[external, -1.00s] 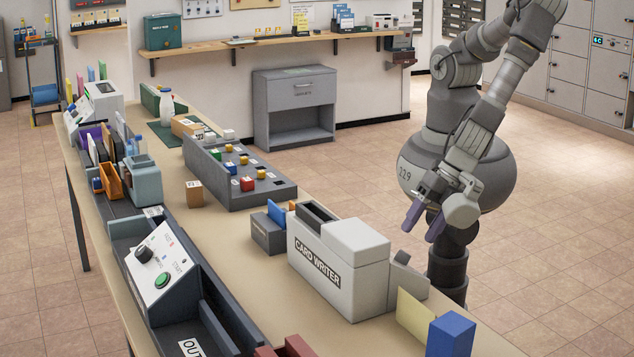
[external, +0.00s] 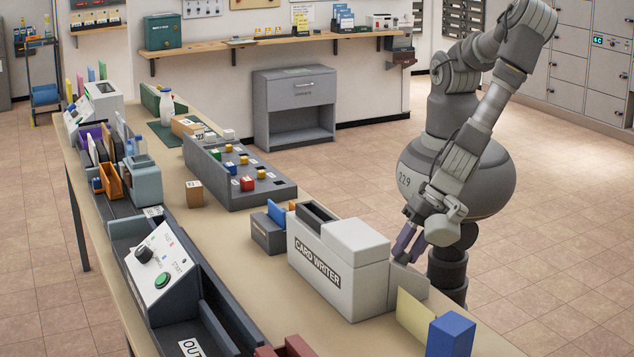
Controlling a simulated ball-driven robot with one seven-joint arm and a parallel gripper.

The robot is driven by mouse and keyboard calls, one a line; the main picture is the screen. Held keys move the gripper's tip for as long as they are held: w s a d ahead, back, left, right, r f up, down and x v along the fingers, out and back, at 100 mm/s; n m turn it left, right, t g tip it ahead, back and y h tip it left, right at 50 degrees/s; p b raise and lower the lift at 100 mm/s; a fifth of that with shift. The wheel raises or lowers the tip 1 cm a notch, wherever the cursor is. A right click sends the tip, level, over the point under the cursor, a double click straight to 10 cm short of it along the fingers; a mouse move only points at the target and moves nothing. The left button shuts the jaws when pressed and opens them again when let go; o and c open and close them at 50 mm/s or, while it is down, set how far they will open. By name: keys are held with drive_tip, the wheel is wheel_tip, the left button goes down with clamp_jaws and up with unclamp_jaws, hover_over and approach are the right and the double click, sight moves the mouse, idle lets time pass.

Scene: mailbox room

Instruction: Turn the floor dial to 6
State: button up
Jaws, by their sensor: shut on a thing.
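My gripper (external: 402,260) points down behind the right end of the white card writer (external: 318,268). Its purple-grey fingers are close together. They are shut on a small dark part at the top of a grey upright piece (external: 412,284) beside the card writer. This part seems to be the floor dial, but the fingers hide it. I cannot read any number or pointer there. A different black knob (external: 143,252) sits on the sloped white panel at the left, with a green start button (external: 162,280) by it.
A yellow card (external: 415,316) and a blue block (external: 450,336) stand close in front of the grey piece. A grey box with blue cards (external: 268,232) is left of the card writer. The grey peg tray (external: 240,195) lies farther back. Bare tabletop (external: 235,270) lies left of the writer.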

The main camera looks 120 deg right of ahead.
drive_tip(key=shift+d+r+m+p, duration=0.15)
drive_tip(key=shift+m+p, duration=0.15)
drive_tip(key=shift+m, duration=1.2)
drive_tip(key=o, duration=1.1)
drive_tip(key=shift+c, duration=0.2)
drive_tip(key=p+v, duration=0.2)
drive_tip(key=v, duration=0.5)
drive_tip(key=shift+s+r, duration=0.15)
drive_tip(key=shift+r, duration=0.1)
